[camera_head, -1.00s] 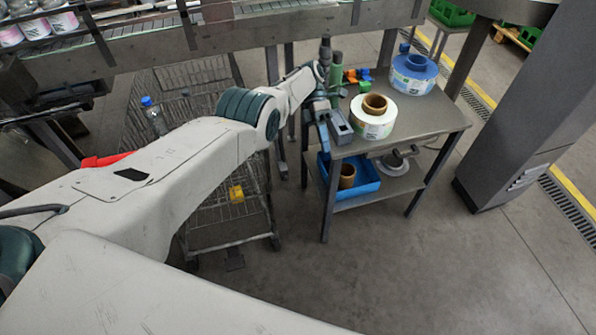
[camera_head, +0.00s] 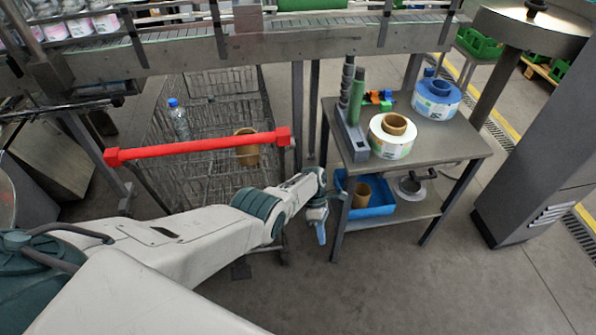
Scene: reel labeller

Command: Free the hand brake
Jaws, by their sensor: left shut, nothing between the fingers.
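A wire cart (camera_head: 215,115) with a red push handle (camera_head: 200,147) stands left of the work table. I cannot pick out a hand brake on it; my left arm covers the cart's lower front. A small dark pedal-like part (camera_head: 240,269) shows low by the floor under the cart. My left gripper (camera_head: 321,233) is shut and empty, pointing down, right of the cart and just left of the table's front leg. It touches nothing that I can see. My right gripper is out of view.
The table (camera_head: 440,146) holds label reels (camera_head: 391,149) and a grey stand (camera_head: 350,139). A blue bin (camera_head: 378,205) is on its lower shelf. The cart holds a bottle (camera_head: 179,121) and a cardboard core (camera_head: 246,157). Floor in front is clear.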

